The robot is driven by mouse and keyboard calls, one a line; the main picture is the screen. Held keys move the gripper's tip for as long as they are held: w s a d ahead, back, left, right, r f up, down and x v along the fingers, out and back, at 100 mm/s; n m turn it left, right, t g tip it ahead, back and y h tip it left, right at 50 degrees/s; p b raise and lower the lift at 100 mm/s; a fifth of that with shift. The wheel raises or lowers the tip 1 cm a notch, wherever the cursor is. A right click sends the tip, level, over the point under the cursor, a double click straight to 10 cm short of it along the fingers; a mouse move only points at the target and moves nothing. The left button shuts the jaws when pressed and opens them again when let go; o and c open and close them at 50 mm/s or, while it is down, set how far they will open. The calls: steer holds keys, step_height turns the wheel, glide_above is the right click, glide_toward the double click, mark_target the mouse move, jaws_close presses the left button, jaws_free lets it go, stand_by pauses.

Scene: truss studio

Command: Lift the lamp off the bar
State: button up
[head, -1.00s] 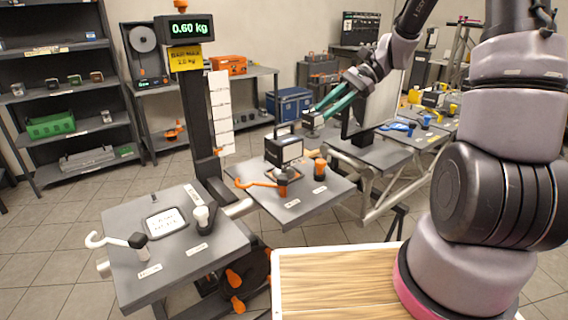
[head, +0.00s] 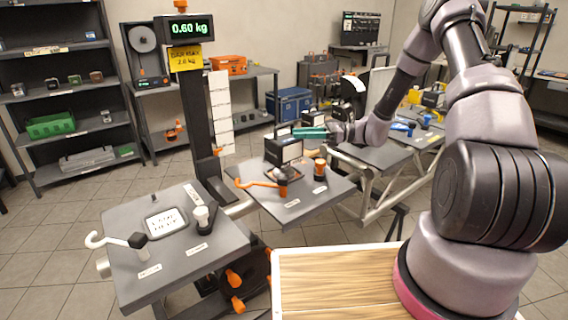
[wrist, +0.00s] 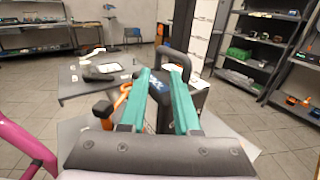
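The lamp (head: 284,151) is a dark box with a pale front panel. It stands upright on the middle grey plate (head: 305,207), with its dark handle up. My gripper (head: 297,133) has teal fingers and is level with the lamp's top, just right of the handle in the head view. In the wrist view my gripper (wrist: 163,75) is open, its two fingers apart with nothing between their tips. The lamp's handle (wrist: 176,52) rises just beyond the tips, and the lamp's dark top shows between the fingers. I cannot tell whether the fingers touch it.
An orange hook (head: 262,184) and an orange-topped knob (head: 320,168) stand close to the lamp. A post with a 0.60 kg display (head: 186,29) and a yellow sign (head: 185,58) rises to the left. A left grey plate (head: 180,265) carries a white hook (head: 112,240).

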mark_target(283, 139)
steer(key=a, duration=0.6)
steer(key=shift+s, duration=0.1)
jaws_close()
stand_by(1.3)
